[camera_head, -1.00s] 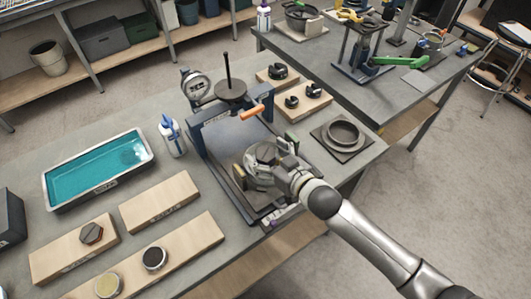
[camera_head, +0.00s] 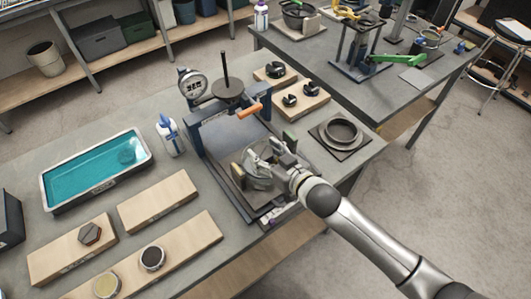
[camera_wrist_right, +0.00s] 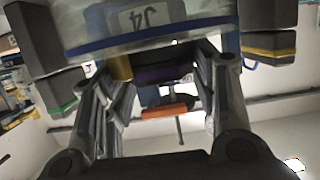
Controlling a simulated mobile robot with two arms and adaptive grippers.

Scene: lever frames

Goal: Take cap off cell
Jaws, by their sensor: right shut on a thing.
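The cell (camera_head: 256,172) is a round clear-walled vessel on the base plate of the blue lever frame (camera_head: 205,135). In the right wrist view its clear wall (camera_wrist_right: 185,20), marked J4 with a blue line, fills the top. My right gripper (camera_head: 270,153) is at the cell's upper rim, coming in from the right. Its fingers also show in the right wrist view (camera_wrist_right: 158,70). It is shut on the cap, which the fingers and cell wall mostly hide. I cannot tell whether the cap touches the cell. My left gripper is out of view.
A teal water tray (camera_head: 50,198) and a squeeze bottle (camera_head: 169,138) stand to the left. A bare wooden board (camera_head: 157,200) lies in front. A ring on a dark plate (camera_head: 340,133) is at the right.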

